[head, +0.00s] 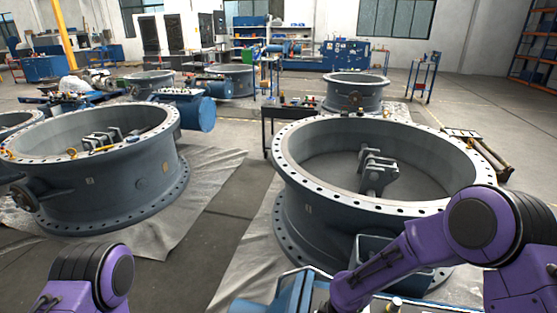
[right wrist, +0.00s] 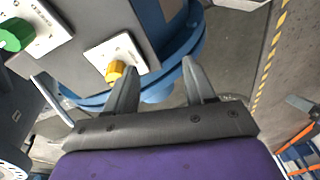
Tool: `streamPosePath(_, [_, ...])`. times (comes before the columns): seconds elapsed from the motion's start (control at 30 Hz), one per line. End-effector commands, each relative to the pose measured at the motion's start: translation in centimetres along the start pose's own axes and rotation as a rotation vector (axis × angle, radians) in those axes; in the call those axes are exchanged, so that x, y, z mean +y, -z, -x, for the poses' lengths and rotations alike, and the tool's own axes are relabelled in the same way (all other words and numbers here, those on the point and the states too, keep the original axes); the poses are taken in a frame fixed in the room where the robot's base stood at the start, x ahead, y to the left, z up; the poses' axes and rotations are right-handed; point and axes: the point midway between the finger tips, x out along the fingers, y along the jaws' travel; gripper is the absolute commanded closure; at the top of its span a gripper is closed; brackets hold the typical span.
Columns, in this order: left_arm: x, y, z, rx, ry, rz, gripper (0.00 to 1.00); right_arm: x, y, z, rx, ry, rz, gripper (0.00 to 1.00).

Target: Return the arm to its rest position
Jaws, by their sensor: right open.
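My right arm (head: 430,240) comes in from the right in the head view, purple with dark joints, and reaches down toward the lower middle. Its gripper is out of the head view. In the right wrist view my right gripper (right wrist: 190,75) is open, its two grey fingers apart with nothing between them. A yellow knob (right wrist: 115,70) on a white plate lies just left of the left finger. My left arm (head: 95,280) shows only as a purple and dark link at the lower left of the head view; its gripper is not visible.
A large grey valve ring (head: 400,215) stands close by at the right, partly behind my right arm. Another ring (head: 110,190) stands at the left. A green knob (right wrist: 15,35) shows in the wrist view. Bare floor (head: 225,220) lies between the rings.

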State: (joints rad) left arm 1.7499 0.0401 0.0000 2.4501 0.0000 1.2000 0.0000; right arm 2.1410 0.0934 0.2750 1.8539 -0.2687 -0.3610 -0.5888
Motion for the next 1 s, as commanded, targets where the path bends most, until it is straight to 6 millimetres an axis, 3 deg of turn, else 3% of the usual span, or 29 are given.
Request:
streamPosePath(0.03, [0.0, 0.0, 0.0, 0.0, 0.0, 0.0, 0.46, -2.3, -2.0, -2.6, 0.027, 0.014, -0.173, 0.46])
streamPosePath(0.1, [0.0, 0.0, 0.0, 0.0, 0.0, 0.0, 0.46, -4.7, -4.8, -5.2, 0.068, -0.004, -0.447, 0.46])
streamPosePath(0.2, [0.0, 0.0, 0.0, 0.0, 0.0, 0.0, 0.46, -7.8, -10.2, -7.6, 0.098, -0.084, -0.847, 0.46])
streamPosePath(0.3, [0.0, 0.0, 0.0, 0.0, 0.0, 0.0, 0.46, -10.1, -16.5, -7.9, 0.112, -0.229, -1.196, 0.46])
streamPosePath(0.4, [0.0, 0.0, 0.0, 0.0, 0.0, 0.0, 0.46, -11.8, -21.9, -6.7, 0.127, -0.394, -1.437, 0.46])
streamPosePath(0.5, [0.0, 0.0, 0.0, 0.0, 0.0, 0.0, 0.46, -12.6, -25.2, -5.2, 0.148, -0.518, -1.565, 0.46])
streamPosePath(0.6, [0.0, 0.0, 0.0, 0.0, 0.0, 0.0, 0.46, -13.0, -26.3, -4.5, 0.162, -0.572, -1.612, 0.46])
streamPosePath(0.8, [0.0, 0.0, 0.0, 0.0, 0.0, 0.0, 0.46, -12.9, -26.4, -4.4, 0.168, -0.579, -1.617, 0.46])
streamPosePath(0.87, [0.0, 0.0, 0.0, 0.0, 0.0, 0.0, 0.57, -12.9, -26.4, -4.4, 0.168, -0.579, -1.617, 0.57])
streamPosePath(1.0, [0.0, 0.0, 0.0, 0.0, 0.0, 0.0, 0.57, -12.9, -26.3, -4.4, 0.168, -0.578, -1.616, 0.57])
